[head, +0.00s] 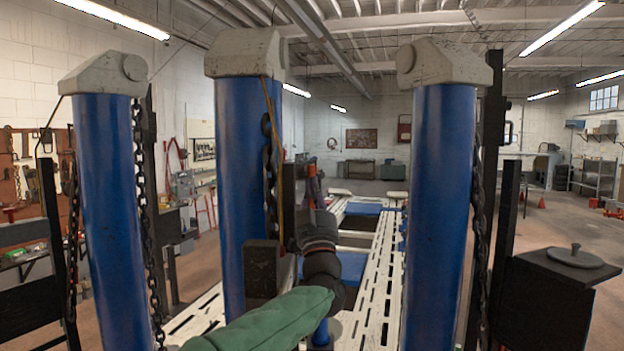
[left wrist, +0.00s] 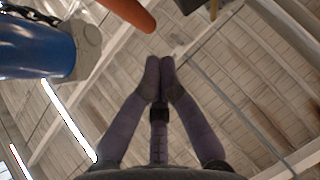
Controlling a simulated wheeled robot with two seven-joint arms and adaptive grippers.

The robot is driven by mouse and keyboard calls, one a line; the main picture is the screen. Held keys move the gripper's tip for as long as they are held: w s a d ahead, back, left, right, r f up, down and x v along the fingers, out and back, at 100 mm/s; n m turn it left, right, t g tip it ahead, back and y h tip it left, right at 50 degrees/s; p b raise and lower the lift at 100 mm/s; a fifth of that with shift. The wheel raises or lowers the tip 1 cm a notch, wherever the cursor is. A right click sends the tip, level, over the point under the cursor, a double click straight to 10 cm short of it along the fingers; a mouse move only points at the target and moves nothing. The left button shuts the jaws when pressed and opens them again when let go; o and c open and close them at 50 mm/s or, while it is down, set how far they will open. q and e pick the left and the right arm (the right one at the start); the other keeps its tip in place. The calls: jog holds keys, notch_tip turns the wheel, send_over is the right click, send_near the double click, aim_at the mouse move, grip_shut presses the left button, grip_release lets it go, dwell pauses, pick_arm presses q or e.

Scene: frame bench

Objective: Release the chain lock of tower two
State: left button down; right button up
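Three blue towers with grey caps stand in the head view: a left one (head: 108,200), a middle one (head: 238,170) and a right one (head: 440,200). No number shows on them. A dark chain (head: 268,170) hangs on the middle tower's right side. My left gripper (head: 316,222) is just right of that chain, below a small red-tipped part (head: 313,172). In the left wrist view my gripper's fingers (left wrist: 161,62) point up with their tips together and nothing visible between. An orange-red rod (left wrist: 128,12) is beyond the tips, apart from them in the picture. My right gripper is out of view.
In the left wrist view a blue tower (left wrist: 35,50) stands at the left. A dark box (head: 262,268) is on the middle tower's front. Pale slotted runways (head: 385,260) stretch back between the towers. A black cabinet (head: 545,300) stands at the right; open floor lies behind it.

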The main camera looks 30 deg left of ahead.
aim_at(311, 173)
pick_arm(q)
jog(key=shift+w+a+f+p, duration=0.1)
jog(key=shift+w+a+p, duration=0.1)
jog(key=shift+w+a, duration=0.35)
jog(key=shift+w+a+f+p, duration=0.1)
jog(key=shift+w+a+p, duration=0.15)
jog(key=shift+w, duration=0.4)
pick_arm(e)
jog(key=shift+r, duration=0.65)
pick_arm(q)
jog(key=shift+a+r, duration=0.1)
jog(key=shift+r, duration=0.1)
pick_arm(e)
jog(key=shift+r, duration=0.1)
pick_arm(q)
jog(key=shift+r+h, duration=0.1)
jog(key=shift+h, duration=0.2)
jog(key=shift+w+p, duration=0.25)
jog(key=shift+p, duration=0.1)
jog(key=shift+g, duration=0.3)
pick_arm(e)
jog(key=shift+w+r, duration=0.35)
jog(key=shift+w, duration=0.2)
pick_arm(q)
jog(key=shift+a+r+m+h, duration=0.1)
jog(key=shift+m+h, duration=0.2)
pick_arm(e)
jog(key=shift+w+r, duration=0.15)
